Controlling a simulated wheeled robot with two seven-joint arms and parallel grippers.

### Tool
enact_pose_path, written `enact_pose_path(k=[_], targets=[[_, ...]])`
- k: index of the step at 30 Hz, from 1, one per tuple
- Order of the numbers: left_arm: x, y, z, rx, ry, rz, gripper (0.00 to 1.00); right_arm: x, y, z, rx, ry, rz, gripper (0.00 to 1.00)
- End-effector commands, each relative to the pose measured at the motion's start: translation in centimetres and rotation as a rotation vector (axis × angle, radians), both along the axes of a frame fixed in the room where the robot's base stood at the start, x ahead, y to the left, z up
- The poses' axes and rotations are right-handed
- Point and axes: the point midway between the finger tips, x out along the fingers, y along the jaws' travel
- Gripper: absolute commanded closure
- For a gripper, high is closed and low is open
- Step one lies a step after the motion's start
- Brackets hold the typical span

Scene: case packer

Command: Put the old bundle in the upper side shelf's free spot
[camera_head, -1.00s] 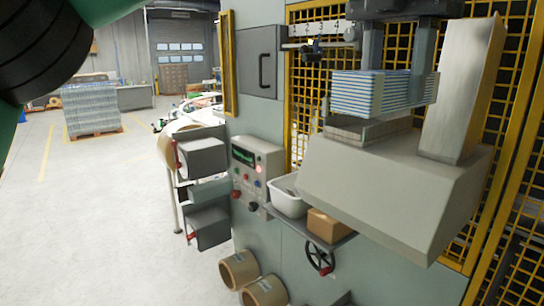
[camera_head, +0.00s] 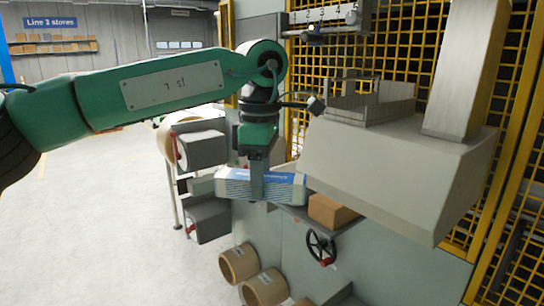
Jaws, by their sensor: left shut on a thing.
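My left gripper (camera_head: 257,187) reaches down from the green arm and is shut on a bundle (camera_head: 233,189). The bundle is a wide, flat stack with fine blue-and-white striped sides and a blue mark along its top. It is held up in front of the machine. A grey shelf (camera_head: 297,211) juts from the machine front just right of and below the bundle, with a brown box (camera_head: 331,212) on it. The bundle and gripper cover the shelf's left part, so any free spot there is hidden. My right gripper is out of view.
Grey box-shaped units (camera_head: 207,219) stand left of and below the bundle. A handwheel (camera_head: 321,246) sits below the shelf. The large grey sloped housing (camera_head: 385,170) with an open metal holder (camera_head: 368,104) is on the right. Cardboard rolls (camera_head: 264,287) lie on the floor.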

Motion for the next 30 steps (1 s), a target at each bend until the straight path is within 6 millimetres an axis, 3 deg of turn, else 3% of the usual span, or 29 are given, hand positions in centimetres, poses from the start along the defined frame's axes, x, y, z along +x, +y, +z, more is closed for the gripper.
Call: enact_pose_path(k=[1,8,14,18,24,30], targets=[[0.5,1.6,-2.9,-0.001,0.007,-0.07,0.86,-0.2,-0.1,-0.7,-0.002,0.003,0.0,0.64],[1.1,7.4,-13.6,0.001,0.008,-0.432,0.86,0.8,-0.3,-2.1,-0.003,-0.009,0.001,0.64],[-0.3,12.2,-22.6,0.0,0.01,-0.756,0.86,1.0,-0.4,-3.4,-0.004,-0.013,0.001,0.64],[-2.3,15.1,-28.4,-0.002,0.011,-0.984,0.86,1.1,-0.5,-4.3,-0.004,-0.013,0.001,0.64],[-5.3,18.0,-34.1,-0.007,0.006,-1.247,0.86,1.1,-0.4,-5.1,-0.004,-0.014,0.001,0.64],[-7.0,19.2,-36.5,-0.009,0.002,-1.378,0.86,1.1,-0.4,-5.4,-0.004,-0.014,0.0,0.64]])
